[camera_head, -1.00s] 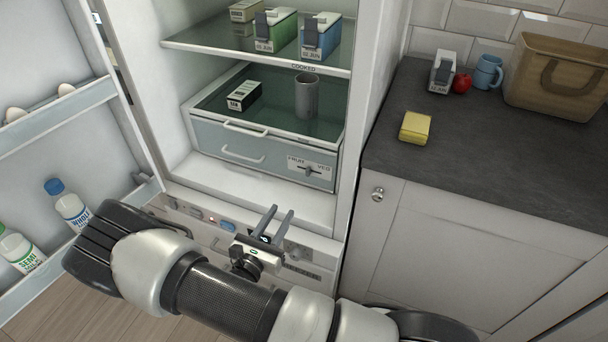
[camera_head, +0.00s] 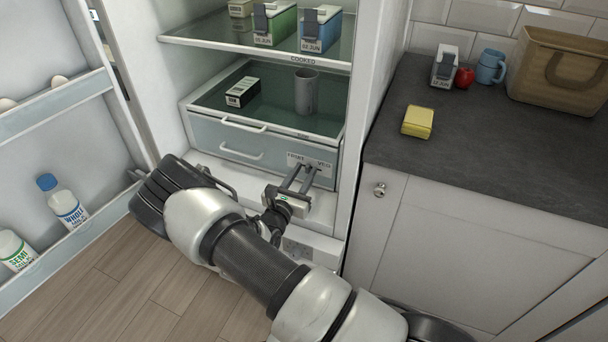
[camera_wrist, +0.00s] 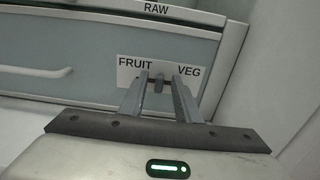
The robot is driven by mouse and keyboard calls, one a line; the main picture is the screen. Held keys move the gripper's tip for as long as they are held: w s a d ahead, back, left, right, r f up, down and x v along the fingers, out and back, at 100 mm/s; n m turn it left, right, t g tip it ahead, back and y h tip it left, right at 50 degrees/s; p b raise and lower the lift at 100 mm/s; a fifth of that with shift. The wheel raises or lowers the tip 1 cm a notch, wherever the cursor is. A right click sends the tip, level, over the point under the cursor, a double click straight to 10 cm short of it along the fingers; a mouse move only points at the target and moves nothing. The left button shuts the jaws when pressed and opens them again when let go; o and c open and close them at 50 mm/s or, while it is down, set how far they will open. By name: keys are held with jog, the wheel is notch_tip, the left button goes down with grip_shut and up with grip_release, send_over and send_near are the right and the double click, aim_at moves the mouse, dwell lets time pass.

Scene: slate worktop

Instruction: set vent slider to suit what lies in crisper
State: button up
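The vent slider plate (camera_wrist: 165,75), marked FRUIT on the left and VEG on the right, is on the right of the crisper front (camera_head: 225,138). Its small dark knob (camera_wrist: 159,86) stands about midway between the words. My gripper (camera_head: 305,170) points at the plate; in the wrist view its two fingers (camera_wrist: 160,88) are apart, with the knob showing between their tips. I cannot tell whether they touch it. The crisper is closed behind a pale, cloudy front, and its contents cannot be made out.
Dated cartons (camera_head: 321,28) stand on the shelf above. The open fridge door with bottles (camera_head: 65,203) is at left. A counter with a yellow block (camera_head: 418,121) is at right.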

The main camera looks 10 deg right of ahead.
jog(key=shift+w+d, duration=0.1)
jog(key=shift+w, duration=0.05)
jog(key=shift+c, duration=0.2)
grip_shut()
jog(key=shift+d, duration=0.1)
